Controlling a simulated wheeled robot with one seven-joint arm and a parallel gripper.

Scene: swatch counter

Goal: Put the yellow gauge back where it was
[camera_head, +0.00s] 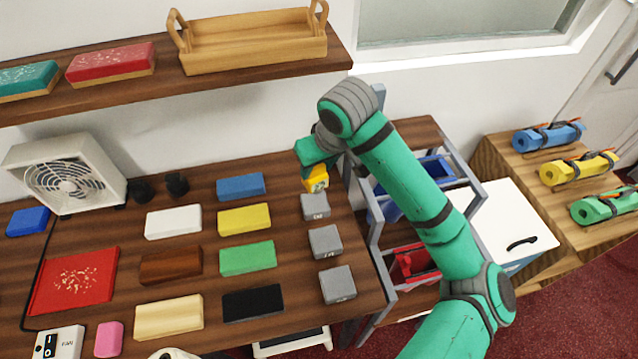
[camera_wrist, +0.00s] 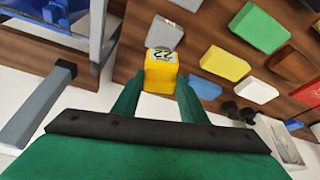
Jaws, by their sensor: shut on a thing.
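Coloured blocks, such as a yellow one (camera_head: 244,219) and a blue one (camera_head: 240,186), lie left of the grey column. A fan (camera_head: 67,172) stands at the left. A metal rack (camera_head: 375,250) with blue and red bins (camera_head: 412,265) is right of the counter edge. A shelf (camera_head: 160,85) hangs above.

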